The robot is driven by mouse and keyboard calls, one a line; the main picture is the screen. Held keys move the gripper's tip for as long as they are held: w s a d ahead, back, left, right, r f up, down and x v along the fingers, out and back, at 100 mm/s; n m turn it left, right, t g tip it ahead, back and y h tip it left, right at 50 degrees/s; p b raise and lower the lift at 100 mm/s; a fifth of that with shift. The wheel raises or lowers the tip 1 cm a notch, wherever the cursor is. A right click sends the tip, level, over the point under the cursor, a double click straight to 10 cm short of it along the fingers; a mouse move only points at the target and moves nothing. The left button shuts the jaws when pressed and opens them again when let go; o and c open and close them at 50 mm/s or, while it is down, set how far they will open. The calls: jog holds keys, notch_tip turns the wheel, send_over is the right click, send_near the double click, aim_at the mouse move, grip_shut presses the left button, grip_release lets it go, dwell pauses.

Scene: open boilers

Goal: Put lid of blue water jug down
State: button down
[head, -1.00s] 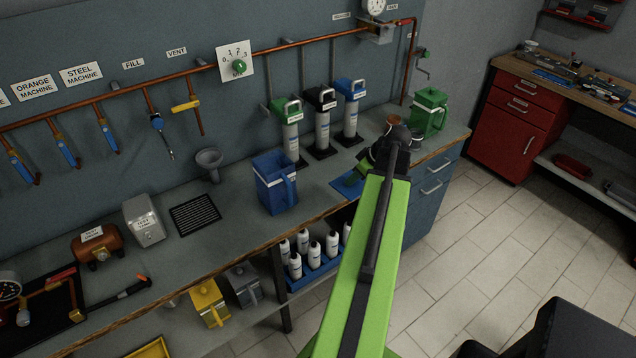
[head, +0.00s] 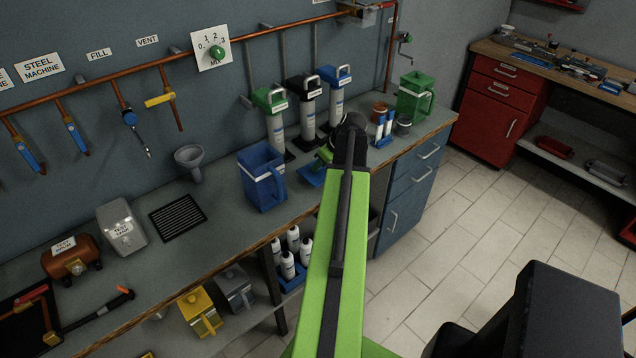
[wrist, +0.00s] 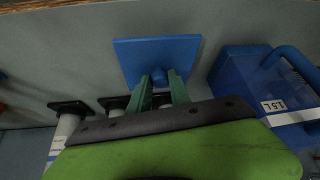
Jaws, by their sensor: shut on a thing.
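The blue jug lid is a flat square plate with a small knob. It shows in the wrist view (wrist: 150,48) and, partly hidden by my arm, in the head view (head: 311,177). My gripper (wrist: 161,82) is shut on the lid's knob with its green fingers; it shows in the head view (head: 325,155) beside my dark wrist. The lid is over the grey bench, but I cannot tell whether it touches it. The open blue water jug (head: 262,178) stands upright just left of the lid; it also shows in the wrist view (wrist: 240,85).
Green, black and blue-topped cylinders (head: 306,110) stand behind the lid. A green jug (head: 413,95), small pots and blue-and-white bottles (head: 383,128) stand to the right. A funnel (head: 190,162) and black grate (head: 178,218) are to the left. The grey bench (head: 215,240) has free room in front of the jug.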

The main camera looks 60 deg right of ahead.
aim_at(320, 172)
jog(key=shift+w+f, duration=0.15)
jog(key=shift+w, duration=0.05)
notch_tip(320, 172, down, 4)
jog(key=b, duration=0.4)
jog(key=shift+f, duration=0.15)
jog(key=c, duration=1.2)
grip_release()
jog(key=shift+r, duration=0.4)
jog(key=p+v, duration=1)
jog(key=v, duration=0.1)
jog(key=shift+s+r, duration=0.3)
